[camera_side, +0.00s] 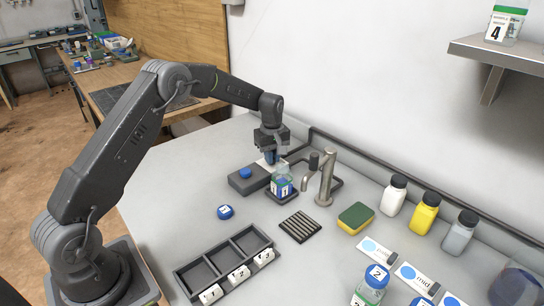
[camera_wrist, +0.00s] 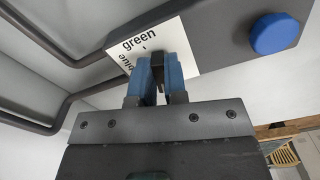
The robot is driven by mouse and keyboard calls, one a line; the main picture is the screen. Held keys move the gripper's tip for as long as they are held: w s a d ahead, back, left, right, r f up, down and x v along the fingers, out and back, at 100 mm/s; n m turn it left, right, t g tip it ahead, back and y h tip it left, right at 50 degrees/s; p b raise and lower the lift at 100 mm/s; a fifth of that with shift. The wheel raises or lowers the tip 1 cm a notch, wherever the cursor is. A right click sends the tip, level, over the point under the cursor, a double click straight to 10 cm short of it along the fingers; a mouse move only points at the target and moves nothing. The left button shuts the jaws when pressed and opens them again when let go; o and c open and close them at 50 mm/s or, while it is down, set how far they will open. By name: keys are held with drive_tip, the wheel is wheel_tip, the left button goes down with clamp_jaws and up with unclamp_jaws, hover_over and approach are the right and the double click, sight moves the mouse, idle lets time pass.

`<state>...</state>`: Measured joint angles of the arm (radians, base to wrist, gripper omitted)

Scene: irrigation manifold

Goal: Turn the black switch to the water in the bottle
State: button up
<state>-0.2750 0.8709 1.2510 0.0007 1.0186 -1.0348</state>
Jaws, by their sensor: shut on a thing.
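My gripper (camera_side: 270,158) points down at the back of the bench, its blue fingertips over a white card. In the wrist view, the fingers (camera_wrist: 166,72) are close together in front of this card (camera_wrist: 185,52), which reads "green" and "blue". The bottle (camera_side: 283,187), clear with a label 1, stands upright just in front of the gripper on a dark base. A grey box (camera_side: 242,184) with a blue button (camera_side: 246,173) is beside it; the button also shows in the wrist view (camera_wrist: 275,34).
A metal tap (camera_side: 325,180) stands right of the bottle, with dark pipes along the wall. A blue cap (camera_side: 225,211), a drain grate (camera_side: 300,226), a sponge (camera_side: 355,218) and a three-compartment tray (camera_side: 192,277) lie in front. Several bottles stand at right.

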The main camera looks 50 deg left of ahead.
drive_tip(key=shift+m, duration=0.3)
clamp_jaws()
drive_tip(key=m, duration=0.3)
drive_tip(key=shift+s+m, duration=0.1)
drive_tip(key=shift+m, duration=0.2)
drive_tip(key=m, duration=0.5)
drive_tip(key=shift+s+a+m, duration=0.15)
drive_tip(key=shift+a+m, duration=0.05)
drive_tip(key=shift+m, duration=0.1)
drive_tip(key=m, duration=0.5)
drive_tip(key=shift+a, duration=0.15)
drive_tip(key=shift+a+m, duration=0.15)
drive_tip(key=shift+m, duration=2.25)
drive_tip(key=o, duration=0.7)
unclamp_jaws()
drive_tip(key=shift+c, duration=0.2)
